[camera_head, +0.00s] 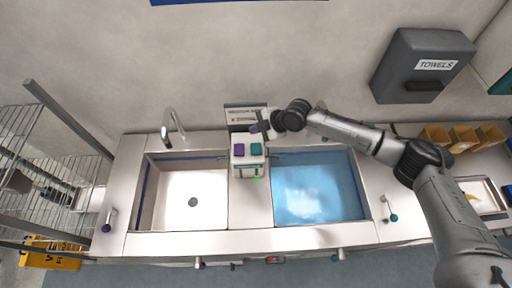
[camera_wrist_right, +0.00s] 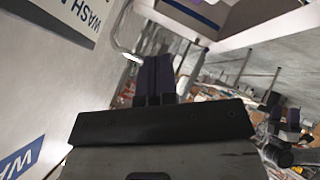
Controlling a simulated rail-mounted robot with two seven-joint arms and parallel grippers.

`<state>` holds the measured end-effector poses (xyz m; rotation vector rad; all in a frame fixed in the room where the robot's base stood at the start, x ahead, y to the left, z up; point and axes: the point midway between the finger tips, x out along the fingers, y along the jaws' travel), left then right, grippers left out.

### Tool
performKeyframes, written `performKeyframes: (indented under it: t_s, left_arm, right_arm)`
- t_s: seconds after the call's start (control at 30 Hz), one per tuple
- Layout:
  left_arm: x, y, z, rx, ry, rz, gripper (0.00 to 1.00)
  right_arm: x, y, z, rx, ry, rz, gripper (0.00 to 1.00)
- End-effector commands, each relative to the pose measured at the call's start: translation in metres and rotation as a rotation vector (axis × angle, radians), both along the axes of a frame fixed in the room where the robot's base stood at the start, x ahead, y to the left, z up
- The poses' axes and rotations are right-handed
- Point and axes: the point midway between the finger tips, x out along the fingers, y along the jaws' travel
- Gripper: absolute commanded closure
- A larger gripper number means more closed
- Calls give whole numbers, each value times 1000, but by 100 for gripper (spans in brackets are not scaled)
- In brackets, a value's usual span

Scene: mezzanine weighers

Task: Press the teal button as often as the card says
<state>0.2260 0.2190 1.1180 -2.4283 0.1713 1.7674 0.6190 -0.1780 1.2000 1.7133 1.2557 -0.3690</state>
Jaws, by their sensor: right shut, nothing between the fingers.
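The teal button (camera_head: 256,149) is on top of a small white box (camera_head: 248,162) between the two sinks. A purple button (camera_head: 238,150) is beside it on the left. A dark-framed card (camera_head: 240,113) stands behind the box; its print is too small to read, and my right gripper partly covers its right side. My right gripper (camera_head: 262,129) is just behind and above the teal button, with a visible gap in the picture. Its fingers also show in the right wrist view (camera_wrist_right: 157,78), shut and empty. My left gripper is not in view.
The left sink (camera_head: 170,215) is empty; the right sink (camera_head: 312,190) holds blue water. A tap (camera_head: 172,125) stands behind the left sink. A towel dispenser (camera_head: 415,65) hangs on the wall at right. Wire shelving (camera_head: 45,150) stands at left.

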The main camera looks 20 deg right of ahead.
Motion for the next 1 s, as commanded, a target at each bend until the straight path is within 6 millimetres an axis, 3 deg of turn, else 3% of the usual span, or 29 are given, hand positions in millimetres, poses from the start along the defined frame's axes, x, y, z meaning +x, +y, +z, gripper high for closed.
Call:
performKeyframes:
  t_s: [0.37,0.8,1.0]
  left_arm:
    - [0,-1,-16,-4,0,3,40]
    - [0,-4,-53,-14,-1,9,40]
    - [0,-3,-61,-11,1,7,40]
  right_arm:
    - [0,0,-25,1,1,-1,100]
    - [0,0,-80,0,1,-1,100]
    - [0,0,-87,0,-1,-1,100]
